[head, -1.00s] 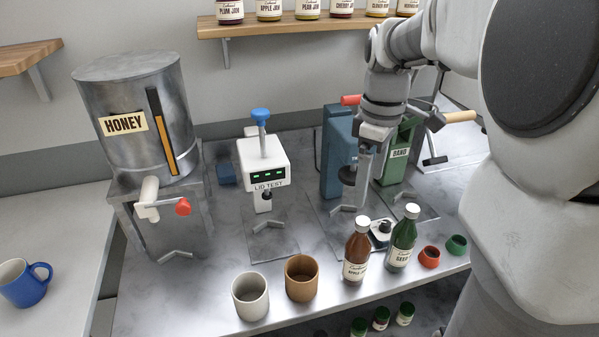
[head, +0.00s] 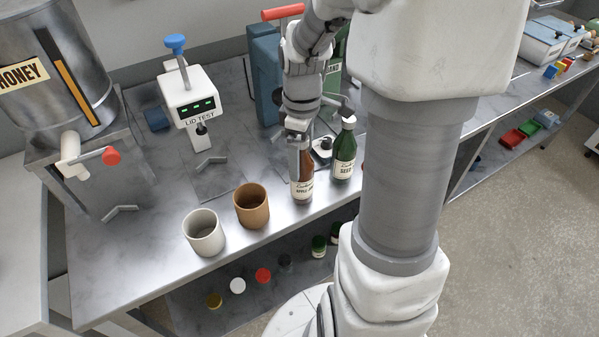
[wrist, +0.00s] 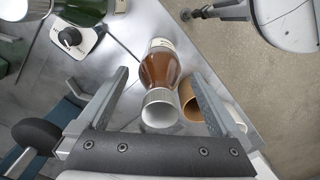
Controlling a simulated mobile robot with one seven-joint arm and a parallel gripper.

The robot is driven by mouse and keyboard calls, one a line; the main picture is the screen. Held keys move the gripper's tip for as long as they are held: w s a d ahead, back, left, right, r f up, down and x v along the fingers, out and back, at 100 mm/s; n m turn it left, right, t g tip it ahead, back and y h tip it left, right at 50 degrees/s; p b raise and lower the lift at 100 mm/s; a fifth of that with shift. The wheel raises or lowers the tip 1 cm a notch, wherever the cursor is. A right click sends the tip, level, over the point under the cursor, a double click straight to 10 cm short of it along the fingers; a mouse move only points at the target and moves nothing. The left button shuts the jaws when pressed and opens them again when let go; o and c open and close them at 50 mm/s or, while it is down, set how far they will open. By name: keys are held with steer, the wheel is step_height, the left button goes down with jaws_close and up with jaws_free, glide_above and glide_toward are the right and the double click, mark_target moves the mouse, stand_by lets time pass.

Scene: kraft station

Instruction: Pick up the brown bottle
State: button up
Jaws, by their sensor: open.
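The brown bottle (head: 303,186) with an apple label stands upright near the front edge of the metal table, partly hidden behind my gripper in the head view. In the head view my gripper (head: 300,150) is above and around the bottle's upper part. Whether a finger touches it, I cannot tell.
A green bottle (head: 345,152) stands close to the right of the brown one. A brown cup (head: 251,207) and a grey cup (head: 204,233) stand to its left. The lid tester (head: 190,97) is behind the cups. The table's front edge is close.

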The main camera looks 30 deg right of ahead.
steer(key=shift+f, duration=0.35)
jaws_close()
steer(key=shift+r, duration=0.1)
